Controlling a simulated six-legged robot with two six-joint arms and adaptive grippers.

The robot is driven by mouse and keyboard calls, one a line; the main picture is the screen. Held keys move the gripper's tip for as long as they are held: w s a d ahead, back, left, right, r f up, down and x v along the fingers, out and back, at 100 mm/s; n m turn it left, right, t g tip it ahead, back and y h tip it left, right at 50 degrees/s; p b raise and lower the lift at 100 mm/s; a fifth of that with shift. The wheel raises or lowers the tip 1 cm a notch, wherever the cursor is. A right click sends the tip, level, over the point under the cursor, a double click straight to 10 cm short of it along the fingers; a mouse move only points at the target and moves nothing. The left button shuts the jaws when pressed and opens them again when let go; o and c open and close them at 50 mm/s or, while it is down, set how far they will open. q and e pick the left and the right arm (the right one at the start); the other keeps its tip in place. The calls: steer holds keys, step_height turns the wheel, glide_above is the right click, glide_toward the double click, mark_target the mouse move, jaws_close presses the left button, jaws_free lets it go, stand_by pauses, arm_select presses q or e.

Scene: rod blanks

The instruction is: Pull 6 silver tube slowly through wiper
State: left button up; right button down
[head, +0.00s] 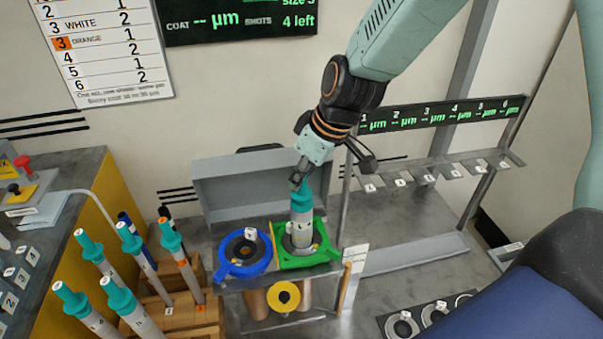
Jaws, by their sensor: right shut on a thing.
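A silver tube (301,231) with a teal top stands upright in the opening of the green square wiper (322,252). Its lower part is hidden below the wiper, and I cannot read a number on it. My right gripper (298,181) comes down from above and is shut on the tube's teal top. A blue round wiper (226,268) sits just left of the green one. A yellow ring (284,297) shows on the front of the stand below them. My left gripper is not in view.
Several teal-topped tubes stand in a wooden rack (205,318) at lower left. A grey open bin (235,185) stands behind the wipers. A rack with numbered hooks (435,170) is at right behind. Dark ring holders (403,325) lie at lower right.

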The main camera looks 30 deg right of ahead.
steer(key=shift+f+b, duration=4.25)
steer(key=shift+f, duration=0.15)
steer(key=shift+r, duration=0.1)
steer(key=shift+r+p, duration=5)
steer(key=shift+r, duration=0.35)
step_height(320, 180, up, 11)
steer(key=p, duration=1)
glide_above(301, 206)
steer(key=shift+w+d, duration=0.25)
steer(key=shift+w, duration=0.15)
